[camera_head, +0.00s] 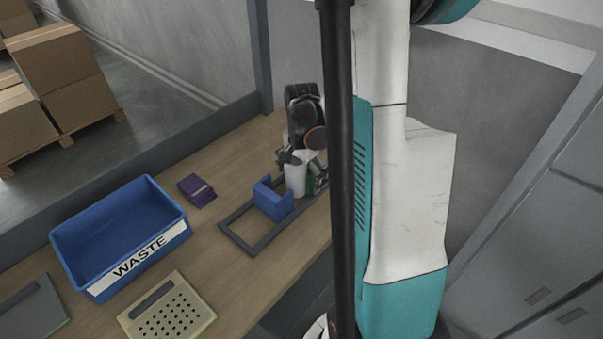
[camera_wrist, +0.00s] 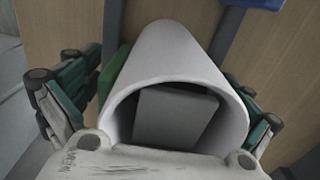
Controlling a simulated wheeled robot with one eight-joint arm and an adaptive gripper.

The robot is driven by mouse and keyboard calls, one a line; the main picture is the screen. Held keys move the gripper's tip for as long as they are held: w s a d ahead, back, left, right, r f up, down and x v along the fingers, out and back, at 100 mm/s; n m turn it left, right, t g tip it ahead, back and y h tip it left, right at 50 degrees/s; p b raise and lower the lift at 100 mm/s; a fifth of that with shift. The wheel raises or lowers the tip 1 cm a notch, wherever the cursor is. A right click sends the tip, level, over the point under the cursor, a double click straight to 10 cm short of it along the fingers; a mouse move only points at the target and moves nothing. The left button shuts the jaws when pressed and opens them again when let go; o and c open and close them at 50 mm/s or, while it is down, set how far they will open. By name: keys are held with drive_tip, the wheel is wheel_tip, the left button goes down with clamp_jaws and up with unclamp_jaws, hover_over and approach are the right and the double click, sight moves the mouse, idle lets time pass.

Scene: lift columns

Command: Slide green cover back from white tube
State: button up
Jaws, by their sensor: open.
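The white tube (camera_head: 295,182) stands at the far end of the wooden table, just behind a blue block. In the wrist view the tube (camera_wrist: 172,45) fills the middle, its open end facing the camera, with a grey block-like shape (camera_wrist: 175,118) inside the opening. A green piece (camera_wrist: 114,72), apparently the cover, shows at the tube's left side; most of it is hidden behind the tube. My gripper (camera_head: 303,163) is open at the tube, with one finger on either side of it. Whether the fingers touch the tube or cover cannot be told.
A blue block (camera_head: 272,200) sits on a dark rail frame (camera_head: 238,239) beside the tube. A blue WASTE bin (camera_head: 78,270), a purple box (camera_head: 197,190) and a perforated beige tray (camera_head: 190,293) stand to the left.

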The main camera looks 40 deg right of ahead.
drive_tip(key=c, duration=1.2)
drive_tip(key=shift+c, duration=0.2)
